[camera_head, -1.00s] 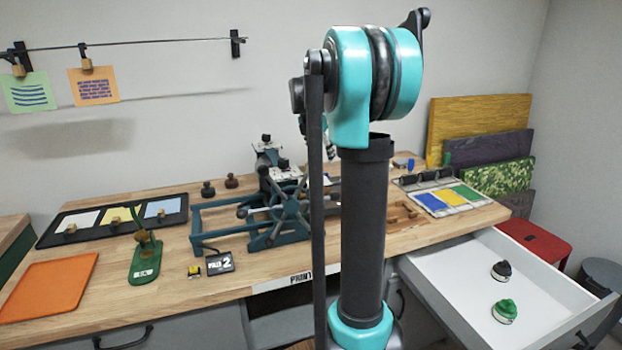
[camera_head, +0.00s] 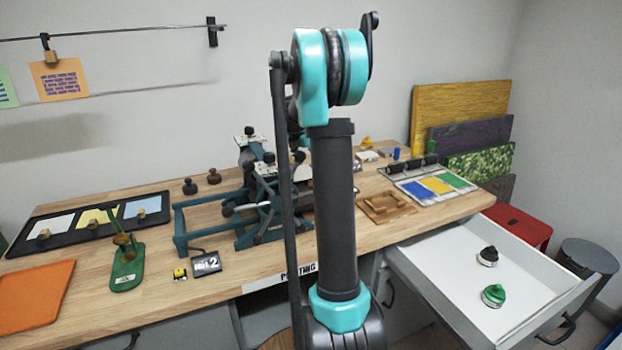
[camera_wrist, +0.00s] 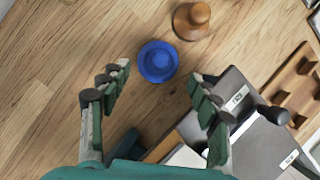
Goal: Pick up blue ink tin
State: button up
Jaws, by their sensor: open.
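The blue ink tin (camera_wrist: 157,61) is a round, deep blue tin with a raised centre, upright on the wooden worktop in the wrist view. My gripper (camera_wrist: 158,76) is open and empty. Its two fingers stand apart, left and right of the tin in the picture, with the tin just beyond and between the fingertips. I see no contact, and cannot tell the remaining height. In the head view I cannot pick the tin out for sure; my arm and the press block part of the worktop.
A brown knobbed piece (camera_wrist: 191,20) stands close beside the tin. Dark press parts (camera_wrist: 235,98) lie near the right finger. The printing press (camera_head: 255,205) stands mid-worktop (camera_head: 150,305). The open drawer (camera_head: 450,270) holds a black tin (camera_head: 488,256) and a green tin (camera_head: 493,296).

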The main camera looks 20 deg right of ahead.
jog(key=shift+x, duration=2.8)
jog(key=shift+a, duration=0.15)
jog(key=c, duration=1.2)
jog(key=shift+r, duration=0.1)
jog(key=shift+c, duration=0.3)
